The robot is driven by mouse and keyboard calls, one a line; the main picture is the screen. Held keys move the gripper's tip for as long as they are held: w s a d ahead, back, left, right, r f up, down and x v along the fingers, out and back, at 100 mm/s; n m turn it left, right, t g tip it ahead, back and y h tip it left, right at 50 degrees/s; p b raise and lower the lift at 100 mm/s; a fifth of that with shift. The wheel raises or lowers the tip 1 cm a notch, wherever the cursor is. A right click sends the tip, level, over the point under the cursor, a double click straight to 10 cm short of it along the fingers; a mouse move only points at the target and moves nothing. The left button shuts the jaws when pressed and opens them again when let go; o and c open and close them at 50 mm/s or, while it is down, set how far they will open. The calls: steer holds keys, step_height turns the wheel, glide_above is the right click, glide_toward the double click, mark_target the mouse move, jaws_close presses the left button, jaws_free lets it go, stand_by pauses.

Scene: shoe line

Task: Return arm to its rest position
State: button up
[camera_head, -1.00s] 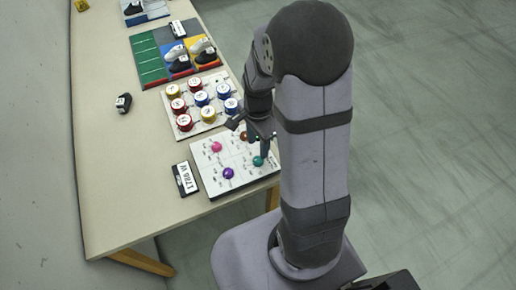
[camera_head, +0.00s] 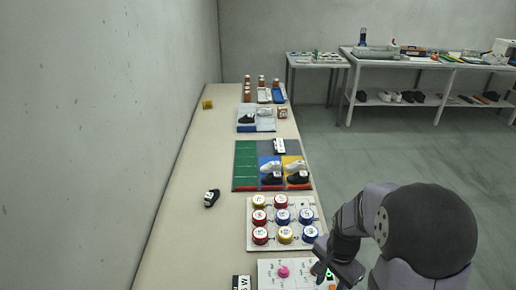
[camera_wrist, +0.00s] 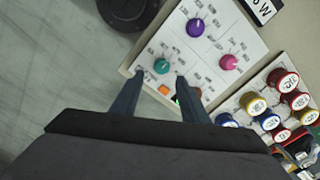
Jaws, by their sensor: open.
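My gripper (camera_head: 335,272) is at the lower right in the head view, beside and over the right part of the white knob panel (camera_head: 268,268). In the wrist view my gripper (camera_wrist: 159,77) has its two fingers apart with nothing between them. Its fingertips overlap the near edge of the panel, by a teal knob (camera_wrist: 161,66). A purple knob (camera_wrist: 195,27) and a pink knob (camera_wrist: 229,61) stand farther off on the panel. The finger on the right partly hides an orange-and-green spot. I cannot tell the gripper's height above the panel.
A board of red, yellow and blue round pieces (camera_head: 283,222) lies beyond the panel. Behind it is a coloured mat (camera_head: 246,165) with shoes. A lone black shoe (camera_head: 211,198) lies on the left of the table (camera_head: 190,235). A wall borders the table's left; open floor lies right.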

steer(key=s+a+n+g, duration=0.2)
steer(key=s+n, duration=0.6)
steer(key=n, duration=0.1)
steer(key=s+a+r+n+t, duration=0.1)
steer(key=a+r+n+t, duration=0.1)
steer(key=r, duration=0.3)
steer(key=shift+s+a+n, duration=0.3)
steer(key=shift+s+a, duration=0.05)
steer(key=shift+a, duration=0.35)
steer(key=shift+f, duration=0.15)
stand_by(1.8)
